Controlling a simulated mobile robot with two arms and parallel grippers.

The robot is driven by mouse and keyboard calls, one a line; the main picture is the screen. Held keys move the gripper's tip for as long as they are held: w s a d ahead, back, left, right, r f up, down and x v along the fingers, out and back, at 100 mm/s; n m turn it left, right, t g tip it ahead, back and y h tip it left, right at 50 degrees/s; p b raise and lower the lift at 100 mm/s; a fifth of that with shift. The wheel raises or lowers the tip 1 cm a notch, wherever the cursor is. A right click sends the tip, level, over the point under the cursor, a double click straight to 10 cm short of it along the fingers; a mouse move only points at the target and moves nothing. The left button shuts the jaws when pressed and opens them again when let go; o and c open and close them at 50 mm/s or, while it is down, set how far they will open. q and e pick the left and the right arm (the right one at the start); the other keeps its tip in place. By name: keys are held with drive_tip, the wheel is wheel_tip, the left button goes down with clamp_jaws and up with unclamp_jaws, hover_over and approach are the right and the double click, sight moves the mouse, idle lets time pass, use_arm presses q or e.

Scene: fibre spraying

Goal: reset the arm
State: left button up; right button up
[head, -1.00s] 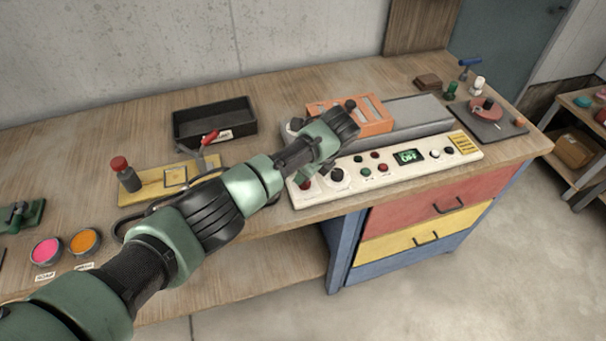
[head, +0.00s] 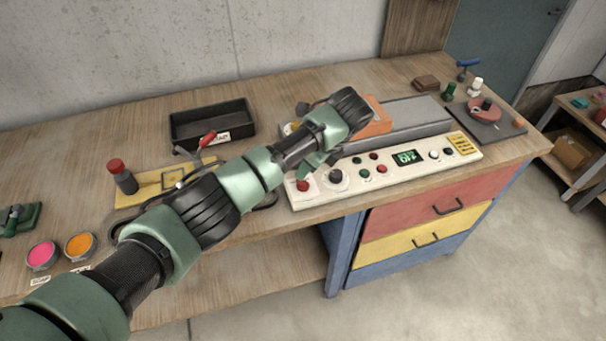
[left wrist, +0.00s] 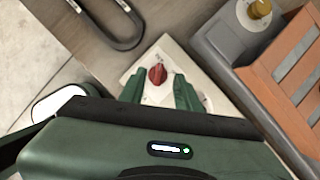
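My left arm reaches in from the left across the bench. In the left wrist view my left gripper (left wrist: 158,84) has its two green fingers apart with nothing between them, above the pale control panel (left wrist: 146,62). A red knob (left wrist: 157,75) on the panel shows between and beyond the fingers. In the head view the left gripper (head: 318,166) hangs near the left part of the control panel (head: 440,158), close to the red button (head: 303,186) and the black dial (head: 336,176). The panel's display (head: 408,158) shows green characters. My right gripper is not in view.
An orange slotted part (head: 376,122) and a grey machine cover (head: 420,112) stand behind the panel. A black tray (head: 212,124), a yellow board (head: 150,192), a red-capped bottle (head: 122,178) and pink (head: 42,255) and orange (head: 80,246) pots are on the left.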

use_arm(q)
drive_tip(key=shift+v, duration=1.15)
